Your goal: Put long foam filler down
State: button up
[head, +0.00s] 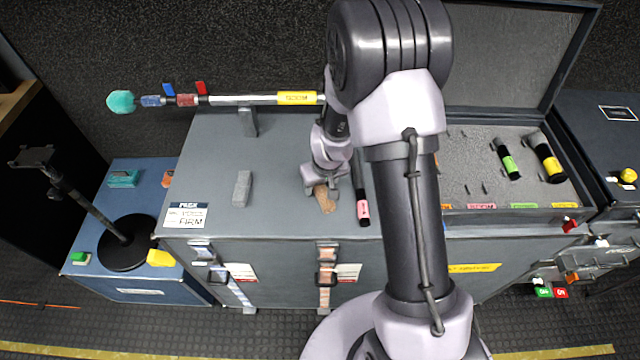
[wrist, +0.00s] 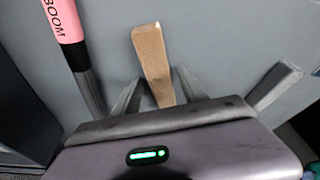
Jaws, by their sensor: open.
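A long tan-brown block (head: 325,200), which looks like the long foam filler, lies on the grey top of the equipment case (head: 285,150), near its front edge. My gripper (head: 321,188) is low over the case top at the block's rear end. In the wrist view the block (wrist: 151,55) runs out from between the two fingers of my gripper (wrist: 159,80). The fingers stand apart, with a gap visible on each side of the block. The block's near end is hidden by the gripper body.
A grey block (head: 242,188) lies to the left on the case. A pink-banded black tube (head: 362,205) lies close to my gripper's right. A boom pole (head: 245,99) rests along the back. An open foam-lined compartment (head: 470,165) is at right. Clear case top lies between the blocks.

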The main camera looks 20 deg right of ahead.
jog(key=s+a+r+m+t+p, duration=0.15)
jog(key=s+r, duration=0.25)
jog(key=r, duration=0.8)
jog(key=s+a+r+p, duration=0.1)
jog(key=s+r+p, duration=0.2)
jog(key=r, duration=0.9)
jog(key=s+a+r+m+y, duration=0.1)
jog(key=s+a+r+m, duration=0.1)
jog(key=s+r, duration=0.3)
jog(key=s+a+r+m+t, duration=0.1)
jog(key=s+r, duration=0.5)
jog(key=s, duration=0.6)
jog(key=shift+a+r+m+y, duration=0.3)
jog(key=shift+a+m+y, duration=0.1)
jog(key=shift+a, duration=0.2)
